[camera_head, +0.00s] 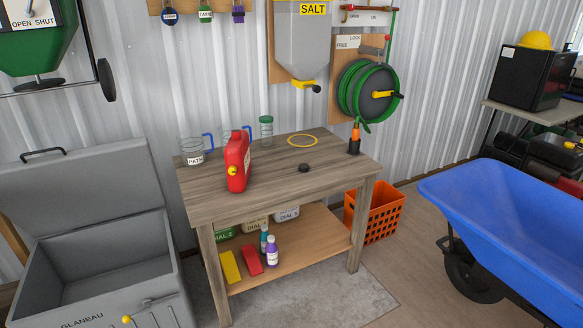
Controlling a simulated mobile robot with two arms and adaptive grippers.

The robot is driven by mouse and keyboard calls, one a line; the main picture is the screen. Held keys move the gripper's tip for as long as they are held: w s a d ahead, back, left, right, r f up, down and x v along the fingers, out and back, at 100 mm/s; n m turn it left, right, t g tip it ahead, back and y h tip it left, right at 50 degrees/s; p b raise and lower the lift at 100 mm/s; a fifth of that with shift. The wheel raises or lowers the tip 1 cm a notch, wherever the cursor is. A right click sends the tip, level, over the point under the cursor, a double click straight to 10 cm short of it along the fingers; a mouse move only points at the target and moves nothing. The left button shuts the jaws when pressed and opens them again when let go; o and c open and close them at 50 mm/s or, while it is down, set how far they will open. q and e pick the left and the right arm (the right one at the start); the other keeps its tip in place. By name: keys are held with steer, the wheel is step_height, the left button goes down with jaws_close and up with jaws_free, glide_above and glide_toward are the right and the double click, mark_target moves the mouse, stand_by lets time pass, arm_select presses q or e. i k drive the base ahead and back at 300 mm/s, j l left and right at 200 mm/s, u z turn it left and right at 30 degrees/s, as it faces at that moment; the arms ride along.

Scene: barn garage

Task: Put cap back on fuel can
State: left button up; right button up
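A red fuel can (238,164) stands upright on the left part of the wooden workbench (335,176). A small yellow round part (232,171) shows low on its front side. The can's top opening is too small to make out. A small black round piece, which looks like a cap (304,168), lies on the bench top to the right of the can, apart from it. Neither of my grippers is in view.
Clear jars (266,127), a labelled pitcher (192,152) and a yellow ring (302,141) are on the bench. An orange-tipped black object (354,140) stands at its right. A grey chest (157,228), orange basket (387,212) and blue wheelbarrow (500,215) stand around it. The bench's front right is clear.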

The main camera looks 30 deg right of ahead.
mark_target(236, 152)
steer(key=i+l, duration=0.25)
steer(key=l, duration=0.15)
steer(key=i+l+u, duration=0.15)
steer(key=l, duration=0.25)
steer(key=i+l, duration=0.25)
steer(key=l, duration=0.2)
steer(key=i+l+u, duration=0.1)
steer(key=l, duration=0.35)
steer(key=i+l+u, duration=0.1)
steer(key=i+l, duration=0.2)
steer(key=l, duration=0.15)
steer(key=i+l, duration=0.2)
steer(key=l, duration=0.25)
steer(key=i+l+u, duration=0.1)
steer(key=l, duration=0.4)
steer(key=i+l+u, duration=0.1)
steer(key=l, duration=0.35)
steer(key=i, duration=0.1)
